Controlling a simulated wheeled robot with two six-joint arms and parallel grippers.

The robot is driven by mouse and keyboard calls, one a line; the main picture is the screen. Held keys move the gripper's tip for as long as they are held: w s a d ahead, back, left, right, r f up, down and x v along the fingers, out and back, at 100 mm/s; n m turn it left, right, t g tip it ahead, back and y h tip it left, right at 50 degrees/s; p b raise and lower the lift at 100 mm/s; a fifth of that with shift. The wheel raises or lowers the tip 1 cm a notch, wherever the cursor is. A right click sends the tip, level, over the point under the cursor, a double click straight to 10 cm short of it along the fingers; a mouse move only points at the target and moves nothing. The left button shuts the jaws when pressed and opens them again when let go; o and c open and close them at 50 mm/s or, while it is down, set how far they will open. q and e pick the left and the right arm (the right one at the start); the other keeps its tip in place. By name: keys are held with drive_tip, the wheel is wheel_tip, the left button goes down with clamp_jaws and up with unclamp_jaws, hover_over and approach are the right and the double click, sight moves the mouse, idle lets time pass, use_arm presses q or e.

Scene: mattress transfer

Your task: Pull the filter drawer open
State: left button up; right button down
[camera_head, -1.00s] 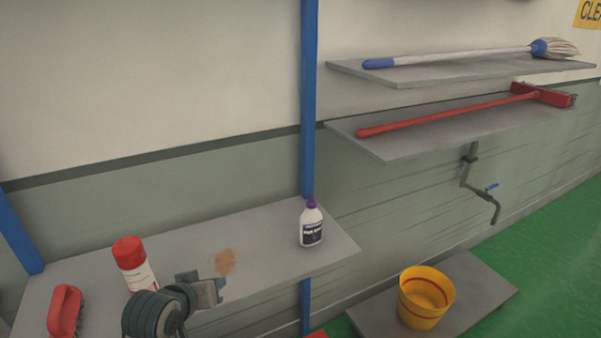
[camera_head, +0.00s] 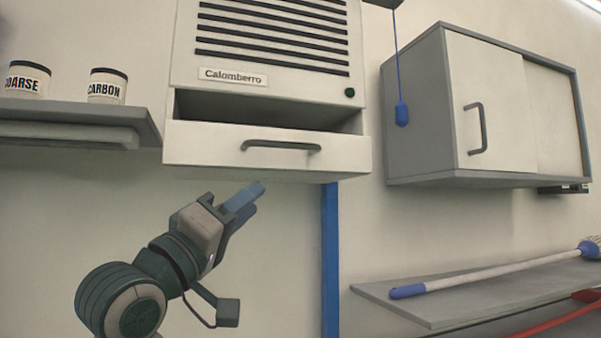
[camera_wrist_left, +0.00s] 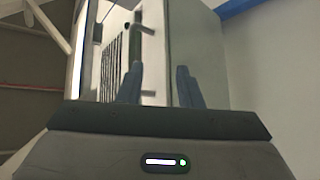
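The filter drawer (camera_head: 205,146) is the white front at the bottom of the wall unit labelled Calomberro (camera_head: 270,25). A dark gap shows above the drawer front, so it stands partly out. Its grey bar handle (camera_head: 281,146) is bare, with nothing gripping it. My left gripper (camera_head: 246,202) is below the drawer front, pointing up and to the right, apart from the handle. In the left wrist view my left gripper (camera_wrist_left: 159,87) has its two fingers apart with nothing held between them. The drawer handle (camera_wrist_left: 136,45) shows there beyond the left finger. My right gripper is in neither view.
A shelf (camera_head: 75,112) with jars labelled COARSE (camera_head: 25,80) and CARBON (camera_head: 106,86) is left of the unit. A grey cabinet (camera_head: 420,120) and a blue pull cord (camera_head: 401,114) are to the right. A mop (camera_head: 490,272) lies on a lower shelf.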

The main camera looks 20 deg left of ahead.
sight(284, 147)
use_arm(q)
drive_tip(key=shift+m+h, duration=0.3)
drive_tip(key=shift+h, duration=0.5)
drive_tip(key=w+d+r+p, duration=0.1)
drive_tip(key=r, duration=0.2)
drive_tip(key=w+d+r+p, duration=0.1)
drive_tip(key=w+r+p, duration=0.1)
drive_tip(key=r, duration=0.1)
drive_tip(key=w+d+r+p, duration=0.1)
drive_tip(key=r+p, duration=0.1)
drive_tip(key=r, duration=0.1)
drive_tip(key=shift+w+d, duration=0.3)
drive_tip(key=shift+d, duration=0.1)
drive_tip(key=shift+w+d+r+p, duration=0.2)
drive_tip(key=shift+w+r+p, duration=0.15)
drive_tip(key=shift+w+p, duration=0.2)
drive_tip(key=shift+w, duration=0.1)
clamp_jaws()
